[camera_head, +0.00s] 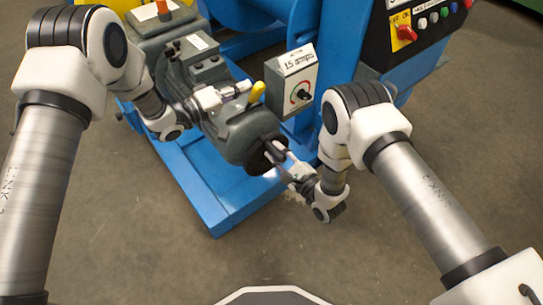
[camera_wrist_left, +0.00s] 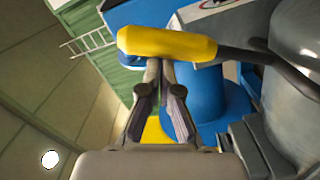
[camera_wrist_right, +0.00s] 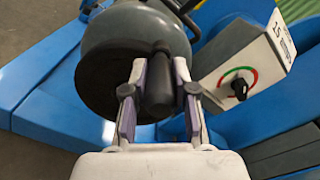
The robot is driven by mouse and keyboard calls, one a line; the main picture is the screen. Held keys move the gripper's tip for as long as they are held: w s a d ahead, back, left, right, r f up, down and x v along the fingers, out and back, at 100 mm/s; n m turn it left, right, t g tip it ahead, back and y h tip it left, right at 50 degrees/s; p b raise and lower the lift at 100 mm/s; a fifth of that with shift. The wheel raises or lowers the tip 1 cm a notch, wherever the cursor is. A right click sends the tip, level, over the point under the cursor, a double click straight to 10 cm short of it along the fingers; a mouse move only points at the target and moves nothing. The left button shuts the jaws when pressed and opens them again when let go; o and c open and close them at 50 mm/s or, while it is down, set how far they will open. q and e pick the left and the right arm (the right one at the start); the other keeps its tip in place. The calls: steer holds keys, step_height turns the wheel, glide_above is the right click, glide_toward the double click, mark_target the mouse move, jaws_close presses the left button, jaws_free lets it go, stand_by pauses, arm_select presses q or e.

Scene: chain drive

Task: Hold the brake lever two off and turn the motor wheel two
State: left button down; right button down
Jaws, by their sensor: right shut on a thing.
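The brake lever shows a yellow handle (camera_head: 257,91) on a dark rod beside the grey motor (camera_head: 235,130). The handle lies across the top of the left wrist view (camera_wrist_left: 167,42). My left gripper (camera_head: 243,90) has its fingertips together right at the handle (camera_wrist_left: 160,68), with nothing seen between them; whether they touch it I cannot tell. The motor wheel is a dark disc (camera_wrist_right: 105,85) on the motor's end, with a black crank grip (camera_wrist_right: 158,85). My right gripper (camera_wrist_right: 158,75) is shut around that grip. In the head view the right gripper (camera_head: 280,155) partly hides the wheel.
A control panel with a red switch (camera_head: 404,32) is at top right. The blue frame (camera_head: 215,212) lies under the motor. The floor in front is clear.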

steer(key=shift+w+d, duration=0.3)
steer(key=shift+d, duration=0.1)
steer(key=c, duration=0.9)
jaws_free()
steer(key=v, duration=1.2)
